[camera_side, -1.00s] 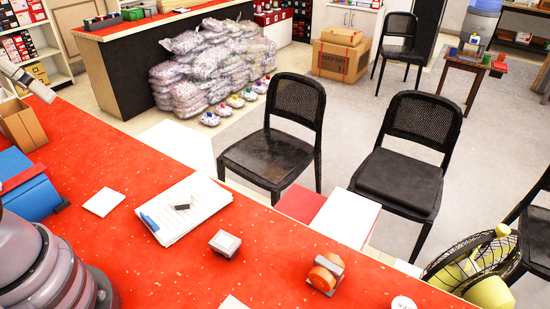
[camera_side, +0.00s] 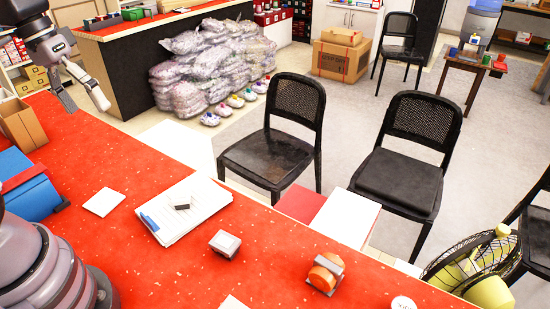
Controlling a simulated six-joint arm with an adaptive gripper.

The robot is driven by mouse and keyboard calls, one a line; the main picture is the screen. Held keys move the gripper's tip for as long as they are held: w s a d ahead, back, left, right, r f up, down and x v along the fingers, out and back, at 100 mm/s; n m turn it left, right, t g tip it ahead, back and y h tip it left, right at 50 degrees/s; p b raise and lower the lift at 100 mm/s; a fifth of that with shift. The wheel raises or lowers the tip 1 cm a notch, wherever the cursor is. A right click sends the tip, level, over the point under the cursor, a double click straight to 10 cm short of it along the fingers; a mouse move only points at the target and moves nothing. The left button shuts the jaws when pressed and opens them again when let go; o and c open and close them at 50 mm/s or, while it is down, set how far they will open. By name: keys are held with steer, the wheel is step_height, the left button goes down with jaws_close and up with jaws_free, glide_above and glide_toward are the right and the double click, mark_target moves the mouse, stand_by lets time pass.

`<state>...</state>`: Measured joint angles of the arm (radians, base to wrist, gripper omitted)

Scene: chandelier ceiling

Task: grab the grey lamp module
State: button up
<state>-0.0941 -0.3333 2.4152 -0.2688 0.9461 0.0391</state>
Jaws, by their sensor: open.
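A small box-shaped module with a grey top and pale sides (camera_side: 224,243) sits on the red tabletop right of the notepad; it looks like the grey lamp module. My gripper (camera_side: 86,104) is at the upper left, above the far left part of the table. Its two fingers are spread and point down, with nothing between them. It is well apart from the module, up and to the left of it. Nothing hides the module.
A white notepad (camera_side: 184,217) carries a small dark block (camera_side: 182,207) and a blue piece (camera_side: 150,222). An orange roll-like object (camera_side: 324,272) lies right of the module. A blue box (camera_side: 27,190) and a cardboard box (camera_side: 22,125) stand at left. Chairs stand beyond the table edge.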

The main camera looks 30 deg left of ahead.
steer(key=w+d+f+n+g+h, duration=0.2)
steer(key=w+f+n+g+h, duration=0.35)
steer(key=f, duration=0.75)
steer(key=n+t+h, duration=0.5)
steer(key=n+h, duration=0.1)
steer(key=n, duration=0.5)
glide_toward(231, 248)
steer(key=d+f, duration=0.1)
steer(key=w+d+f, duration=0.1)
steer(key=d, duration=0.1)
steer(key=shift+w+d+f, duration=0.15)
steer(key=shift+f, duration=0.05)
steer(key=x, duration=0.5)
steer(key=shift+d+f, duration=0.25)
steer(key=shift+f, duration=0.1)
steer(key=c, duration=1.1)
